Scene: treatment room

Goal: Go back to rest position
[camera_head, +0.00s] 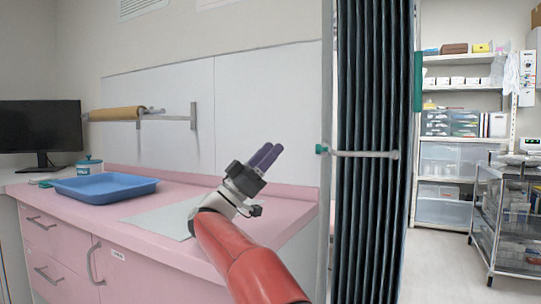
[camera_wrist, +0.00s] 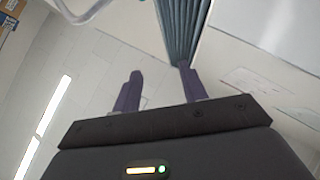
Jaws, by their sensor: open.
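My gripper (camera_head: 268,156) is raised above the right part of the pink counter, its purple fingers pointing up and to the right. It is open and empty. In the wrist view the two purple fingers of my gripper (camera_wrist: 158,90) stand apart with nothing between them. My red arm reaches up from the bottom of the head view.
A blue tray (camera_head: 104,189) and a teal-lidded jar (camera_head: 89,166) stand on the pink counter (camera_head: 150,242), with a pale mat (camera_head: 165,217) to the right. A dark folding curtain (camera_head: 374,150) and its post stand right of my arm. A wire cart (camera_head: 507,220) stands farther right.

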